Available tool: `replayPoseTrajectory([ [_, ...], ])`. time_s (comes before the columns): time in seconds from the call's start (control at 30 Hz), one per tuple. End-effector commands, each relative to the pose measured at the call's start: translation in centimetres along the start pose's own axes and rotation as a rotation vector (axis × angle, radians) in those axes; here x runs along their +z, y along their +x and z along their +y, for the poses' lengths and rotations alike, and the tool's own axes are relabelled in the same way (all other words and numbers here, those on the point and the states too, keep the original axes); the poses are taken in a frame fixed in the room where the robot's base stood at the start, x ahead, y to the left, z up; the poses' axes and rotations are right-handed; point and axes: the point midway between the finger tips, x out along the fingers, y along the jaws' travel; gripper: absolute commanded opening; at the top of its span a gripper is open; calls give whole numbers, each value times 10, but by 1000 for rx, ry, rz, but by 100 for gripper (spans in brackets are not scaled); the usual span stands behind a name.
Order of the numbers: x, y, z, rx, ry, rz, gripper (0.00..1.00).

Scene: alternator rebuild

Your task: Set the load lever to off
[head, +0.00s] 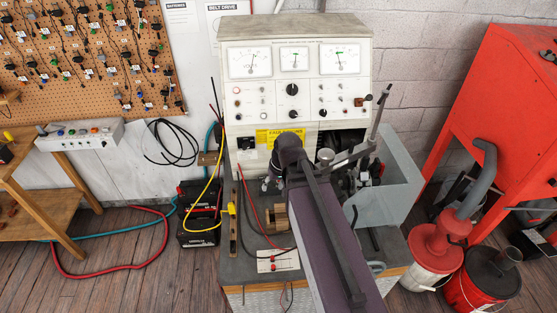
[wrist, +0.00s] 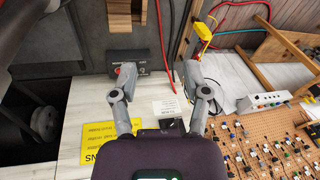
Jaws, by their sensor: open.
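My gripper (wrist: 160,72) is open and empty, with its two fingers spread in the wrist view. A small dark box (wrist: 148,57) with a red part and small pale lettering sits by the left fingertip, which partly covers it. It may carry the load lever, but I cannot make out a lever or its setting. In the head view my gripper (head: 268,184) is low at the front of the white test bench (head: 247,105), and my arm hides what lies behind it. A long lever with a dark knob (head: 388,88) rises at the bench's right; I cannot tell if it is the load lever.
A yellow caution sign (head: 280,136) is on the bench front. Red and yellow leads run beside a wooden block (head: 277,217) and a black battery (head: 197,205). A grey guard (head: 400,175) and red cabinet (head: 492,110) stand right. A pegboard (head: 85,50) is at left.

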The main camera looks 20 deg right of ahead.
Motion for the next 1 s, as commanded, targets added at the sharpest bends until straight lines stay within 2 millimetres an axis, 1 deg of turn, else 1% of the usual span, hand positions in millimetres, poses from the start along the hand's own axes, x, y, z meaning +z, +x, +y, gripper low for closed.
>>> replayPoseTrajectory([
  [0.03,16,17,0,41,-9,-33,60],
  [0.1,29,24,1,95,-13,-71,60],
  [0.2,42,31,3,153,-14,-109,60],
  [0.3,49,34,2,187,-16,-129,60],
  [0.63,51,33,2,203,-15,-139,60],
  [0.67,51,33,2,203,-15,-138,57],
  [1.0,51,33,2,202,-15,-138,57],
])
